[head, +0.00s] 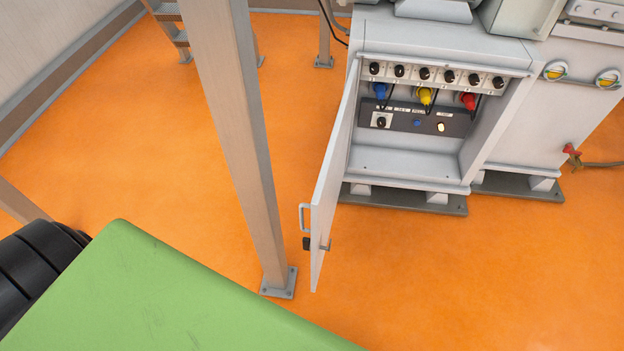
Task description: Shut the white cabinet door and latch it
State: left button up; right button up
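The white cabinet (410,165) stands at the upper right with its front open. Its white door (335,175) is hinged on the left side and swung wide out toward me, seen nearly edge-on. A grey bar handle (303,218) and a dark latch knob (307,244) sit on the door's outer face near its free edge. A small latch piece (325,247) sticks out on the inner side. Inside are black knobs, blue, yellow and red plugs and a dark switch panel (400,120). Neither of my grippers is in view.
A beige post (243,140) with a bolted foot stands just left of the door. A green surface (150,290) fills the lower left. Orange floor (470,285) is clear before the cabinet. A red connector (571,151) with a cable is at the right.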

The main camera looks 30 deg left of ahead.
aim_at(322, 205)
jog(key=i+j+z, duration=0.15)
jog(key=j, duration=0.5)
jog(key=j+z, duration=0.1)
jog(key=j, duration=0.6)
jog(key=i+j+z, duration=0.15)
jog(key=j, duration=0.5)
